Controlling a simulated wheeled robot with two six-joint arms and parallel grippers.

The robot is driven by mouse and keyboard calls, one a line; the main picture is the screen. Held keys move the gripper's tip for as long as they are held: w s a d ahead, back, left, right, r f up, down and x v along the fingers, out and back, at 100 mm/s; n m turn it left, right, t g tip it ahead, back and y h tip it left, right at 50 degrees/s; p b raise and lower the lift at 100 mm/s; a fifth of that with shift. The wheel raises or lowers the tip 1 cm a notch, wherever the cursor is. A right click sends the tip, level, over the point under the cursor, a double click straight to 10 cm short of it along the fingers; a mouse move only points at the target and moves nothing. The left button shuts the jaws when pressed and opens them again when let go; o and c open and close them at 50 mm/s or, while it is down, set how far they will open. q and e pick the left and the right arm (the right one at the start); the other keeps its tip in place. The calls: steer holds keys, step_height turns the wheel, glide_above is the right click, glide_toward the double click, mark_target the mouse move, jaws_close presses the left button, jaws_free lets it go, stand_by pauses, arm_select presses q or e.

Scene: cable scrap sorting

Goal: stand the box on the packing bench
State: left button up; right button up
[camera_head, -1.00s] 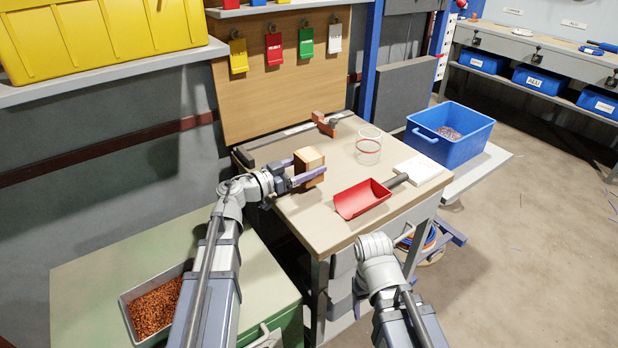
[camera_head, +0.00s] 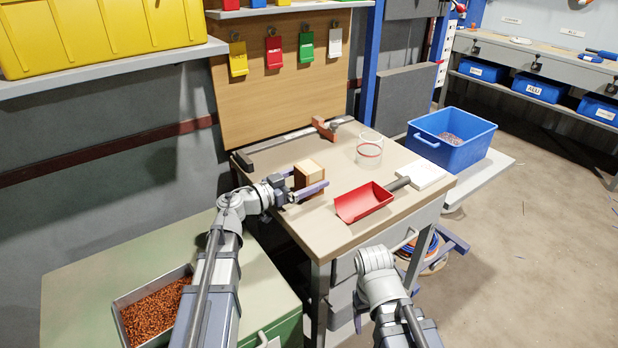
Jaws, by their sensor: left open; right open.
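The box (camera_head: 309,171), wood-brown with a paler top, stands upright on the packing bench (camera_head: 325,229), near its left edge. My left gripper (camera_head: 302,182) is open around the box. One purple finger crosses in front of its near side and the other is mostly hidden behind it. A small gap or a touch between fingers and box cannot be told. The end of my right arm is low in the picture, in front of the bench, and its gripper does not show.
On the bench are a red scoop (camera_head: 362,203), a clear ring-marked jar (camera_head: 369,154), a white pad (camera_head: 421,174) and a reddish clamp piece (camera_head: 324,128). A blue bin (camera_head: 452,152) stands to the right. A tray of copper granules (camera_head: 152,311) sits on the green cabinet (camera_head: 85,268).

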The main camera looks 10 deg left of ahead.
arm_select(q)
steer(key=shift+r, duration=0.2)
steer(key=v, duration=1.2)
steer(key=shift+c, duration=0.2)
stand_by(0.9)
